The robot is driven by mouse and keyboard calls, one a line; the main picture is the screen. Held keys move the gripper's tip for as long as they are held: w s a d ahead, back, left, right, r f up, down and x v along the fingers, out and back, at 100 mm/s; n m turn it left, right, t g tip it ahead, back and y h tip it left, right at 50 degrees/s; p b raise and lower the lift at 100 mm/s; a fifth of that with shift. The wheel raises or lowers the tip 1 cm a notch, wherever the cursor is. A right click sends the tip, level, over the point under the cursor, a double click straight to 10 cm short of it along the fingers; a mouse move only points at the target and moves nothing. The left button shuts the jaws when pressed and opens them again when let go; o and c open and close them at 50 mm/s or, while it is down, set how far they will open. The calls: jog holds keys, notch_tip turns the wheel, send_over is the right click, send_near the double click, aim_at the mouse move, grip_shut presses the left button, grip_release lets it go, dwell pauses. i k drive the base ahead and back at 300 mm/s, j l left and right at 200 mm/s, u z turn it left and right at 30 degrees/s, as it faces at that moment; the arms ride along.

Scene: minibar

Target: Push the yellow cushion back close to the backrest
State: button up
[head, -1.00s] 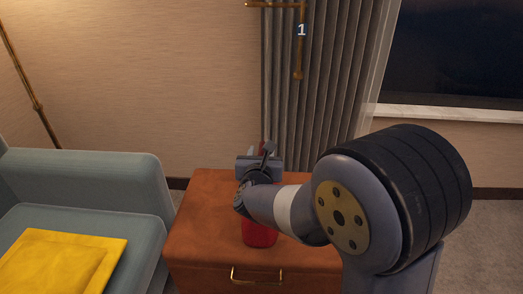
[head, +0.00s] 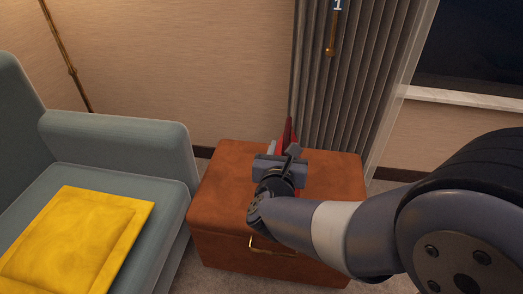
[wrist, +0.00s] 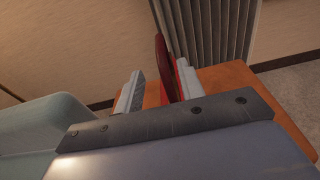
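The yellow cushion (head: 75,240) lies flat on the seat of the blue-grey sofa (head: 115,130), at the lower left in the head view. Bare seat shows between it and the armrest. The backrest is partly visible at the left edge. My gripper (head: 287,150) is over the brown cabinet to the right of the sofa, well apart from the cushion. In the wrist view its two grey fingers (wrist: 158,86) stand apart. A dark red upright piece (wrist: 162,62) shows between or just beyond them; I cannot tell if it touches them. The cushion is out of the wrist view.
The brown leather-like cabinet (head: 225,185) with a brass handle (head: 268,248) stands close beside the sofa armrest. A grey curtain (head: 350,90) hangs behind it, next to a dark window (head: 475,45). A brass pole (head: 65,60) stands behind the sofa.

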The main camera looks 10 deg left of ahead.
aim_at(80, 243)
jog(key=u, duration=2.35)
